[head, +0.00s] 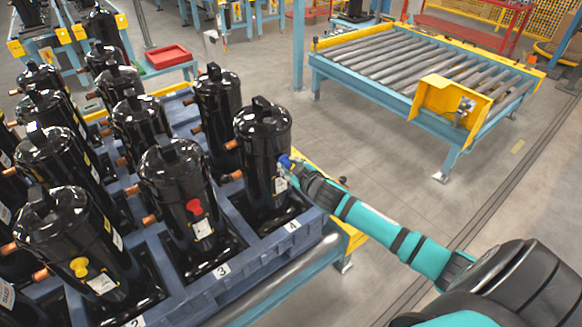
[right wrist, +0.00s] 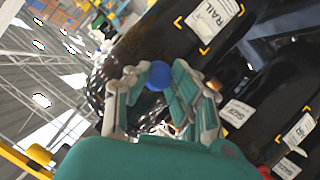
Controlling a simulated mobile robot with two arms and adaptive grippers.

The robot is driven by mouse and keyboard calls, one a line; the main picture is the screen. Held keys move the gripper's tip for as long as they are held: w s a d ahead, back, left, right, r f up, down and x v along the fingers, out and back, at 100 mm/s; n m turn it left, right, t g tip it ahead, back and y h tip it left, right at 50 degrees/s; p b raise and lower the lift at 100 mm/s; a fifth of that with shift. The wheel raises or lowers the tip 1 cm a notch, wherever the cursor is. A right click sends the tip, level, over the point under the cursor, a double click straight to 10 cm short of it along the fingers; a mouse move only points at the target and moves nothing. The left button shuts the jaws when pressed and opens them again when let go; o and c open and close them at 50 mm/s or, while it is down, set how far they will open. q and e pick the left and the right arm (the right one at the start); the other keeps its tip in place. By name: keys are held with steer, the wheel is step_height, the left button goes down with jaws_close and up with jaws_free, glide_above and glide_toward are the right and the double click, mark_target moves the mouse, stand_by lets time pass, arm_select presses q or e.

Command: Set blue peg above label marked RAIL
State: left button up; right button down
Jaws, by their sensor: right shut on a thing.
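The blue peg (head: 285,161) is at the front of the black compressor (head: 262,140) in slot 4, above and slightly right of a white label (head: 280,185) too small to read in the head view. My right gripper (head: 289,167) is shut on the peg. In the right wrist view, the peg's round blue end (right wrist: 158,76) shows between the fingers (right wrist: 158,92). The RAIL label (right wrist: 211,17), framed by yellow corner marks, lies on a dark body to the upper right. I cannot tell whether the peg touches the compressor. My left gripper is not in view.
Several black compressors stand in the blue pallet (head: 232,267). One has a red knob (head: 195,207), another a yellow knob (head: 79,267). Copper stubs stick out between them. A roller conveyor (head: 400,65) stands at the upper right. The floor (head: 390,185) before it is clear.

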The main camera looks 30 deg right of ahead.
steer(key=shift+w, duration=0.45)
stand_by(0.4)
steer(key=c, duration=1.1)
jaws_free()
